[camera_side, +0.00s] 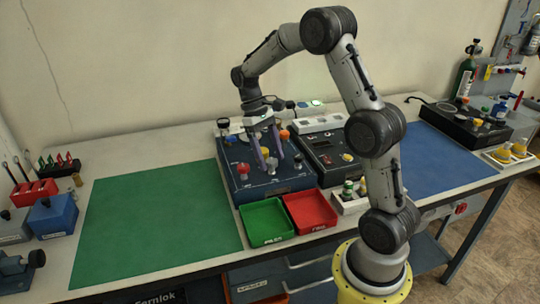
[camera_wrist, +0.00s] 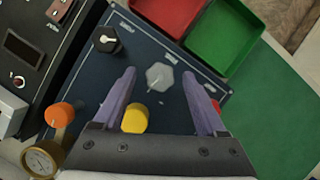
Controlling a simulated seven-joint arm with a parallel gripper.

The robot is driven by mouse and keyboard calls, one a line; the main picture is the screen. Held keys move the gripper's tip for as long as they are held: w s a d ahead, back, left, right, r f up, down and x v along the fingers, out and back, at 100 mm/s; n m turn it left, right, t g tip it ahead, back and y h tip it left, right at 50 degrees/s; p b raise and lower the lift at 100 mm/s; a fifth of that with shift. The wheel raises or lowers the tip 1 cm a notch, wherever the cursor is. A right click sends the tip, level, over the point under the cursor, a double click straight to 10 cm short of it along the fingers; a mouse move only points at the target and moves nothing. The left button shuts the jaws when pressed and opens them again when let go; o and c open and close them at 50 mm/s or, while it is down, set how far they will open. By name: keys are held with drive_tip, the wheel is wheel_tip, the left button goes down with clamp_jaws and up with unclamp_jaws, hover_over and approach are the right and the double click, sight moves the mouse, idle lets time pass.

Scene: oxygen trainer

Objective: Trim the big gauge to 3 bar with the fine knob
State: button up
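My gripper (camera_wrist: 159,74) is open and points down over the dark blue panel (camera_wrist: 175,115); it shows in the side view too (camera_side: 267,160). In the wrist view the grey many-sided knob (camera_wrist: 160,77) appears between the fingertips, with a pale pointer mark. I cannot tell whether the fingers touch it. A yellow knob (camera_wrist: 135,118) is nearer the palm, partly hidden. An orange knob (camera_wrist: 60,115), a black knob (camera_wrist: 106,40) and a red knob (camera_wrist: 216,105) are around them. A brass-rimmed gauge (camera_wrist: 41,159) is at lower left; its reading is not legible. Labels are too small to identify the fine knob.
Green (camera_side: 264,222) and red (camera_side: 311,211) trays stand at the panel's front. A second dark panel (camera_side: 327,152) adjoins it on the right. The green mat (camera_side: 150,220) and blue mat (camera_side: 435,160) are clear.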

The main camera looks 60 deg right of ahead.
drive_tip(key=v, duration=1.3)
drive_tip(key=shift+w+r, duration=0.15)
drive_tip(key=shift+r, duration=0.2)
